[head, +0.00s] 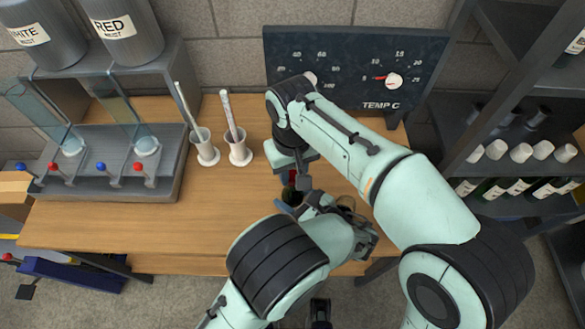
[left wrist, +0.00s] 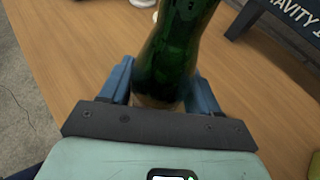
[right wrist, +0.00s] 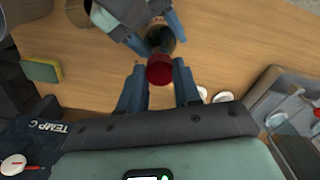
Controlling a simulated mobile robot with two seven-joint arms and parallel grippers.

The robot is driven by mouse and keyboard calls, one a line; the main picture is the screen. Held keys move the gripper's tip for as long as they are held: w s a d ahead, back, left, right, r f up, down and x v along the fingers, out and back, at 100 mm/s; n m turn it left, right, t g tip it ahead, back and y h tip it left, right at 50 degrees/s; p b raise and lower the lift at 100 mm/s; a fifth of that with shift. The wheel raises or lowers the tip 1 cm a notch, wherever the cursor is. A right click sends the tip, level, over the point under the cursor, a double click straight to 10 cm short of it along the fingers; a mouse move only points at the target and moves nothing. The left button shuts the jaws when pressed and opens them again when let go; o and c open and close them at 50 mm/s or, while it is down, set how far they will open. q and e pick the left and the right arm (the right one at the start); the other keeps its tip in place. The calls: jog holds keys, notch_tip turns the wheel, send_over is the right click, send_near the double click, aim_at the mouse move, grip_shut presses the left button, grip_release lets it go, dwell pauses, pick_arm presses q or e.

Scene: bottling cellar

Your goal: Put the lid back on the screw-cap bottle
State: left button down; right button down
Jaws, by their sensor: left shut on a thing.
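The screw-cap bottle (left wrist: 170,60) is dark green glass. My left gripper (left wrist: 165,92) is shut on it, one blue finger on each side. In the head view the bottle (head: 291,197) is mostly hidden by my arms above the table. The red lid (right wrist: 160,68) is at the bottle's mouth end, between the fingertips of my right gripper (right wrist: 159,75). The fingers flank it closely; I cannot tell whether they press on it. The lid also shows in the head view (head: 292,176). I cannot tell whether it is seated on the neck.
The wooden table (head: 110,225) is clear at the front left. Two white holders (head: 238,152) with rods stand behind the bottle. A filling rack (head: 115,185) is at the left. A gauge board (head: 345,65) stands at the back, and a bottle shelf (head: 500,160) at the right.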

jog(key=c, duration=0.7)
grip_release()
notch_tip(320, 180, up, 12)
pick_arm(q)
jog(key=shift+c, duration=0.8)
grip_release()
jog(key=shift+r, duration=0.1)
